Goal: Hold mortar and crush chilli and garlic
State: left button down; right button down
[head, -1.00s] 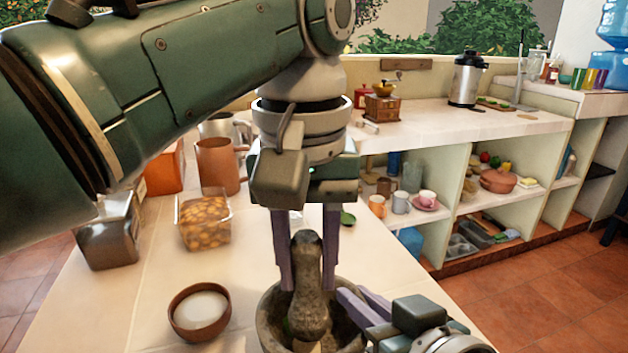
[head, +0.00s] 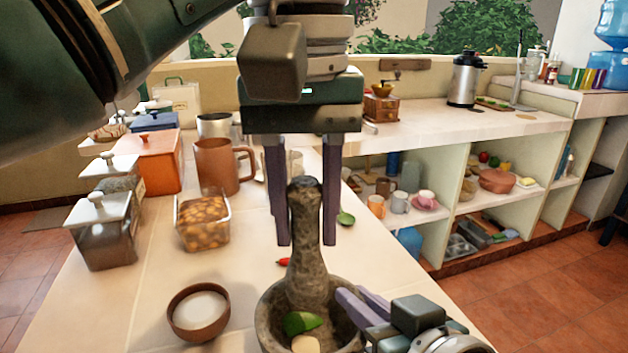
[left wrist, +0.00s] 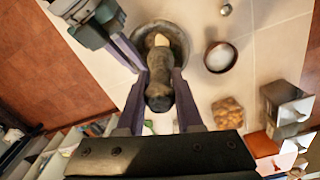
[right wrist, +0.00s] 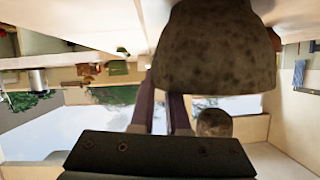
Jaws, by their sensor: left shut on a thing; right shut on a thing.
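The stone mortar (head: 270,318) stands on the tiled counter, with a green chilli piece (head: 302,322) and a pale garlic clove (head: 305,344) inside. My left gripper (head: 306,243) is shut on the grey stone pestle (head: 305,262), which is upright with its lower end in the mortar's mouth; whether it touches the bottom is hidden. The pestle also shows between the fingers in the left wrist view (left wrist: 159,88). My right gripper (head: 353,294) is shut on the mortar's right rim. The mortar's outer wall fills the top of the right wrist view (right wrist: 215,55).
A brown bowl of white contents (head: 198,312) stands left of the mortar. A glass container (head: 203,222), clay mug (head: 222,165) and lidded canisters (head: 104,230) stand behind it. A small red item (head: 284,262) lies just behind the mortar. The counter's front left is clear.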

jog(key=shift+s+d+f, duration=0.15)
jog(key=shift+f, duration=0.25)
jog(key=c, duration=0.9)
grip_release()
jog(key=shift+o, duration=0.3)
jog(key=shift+s+r, duration=0.1)
jog(key=shift+r, duration=0.05)
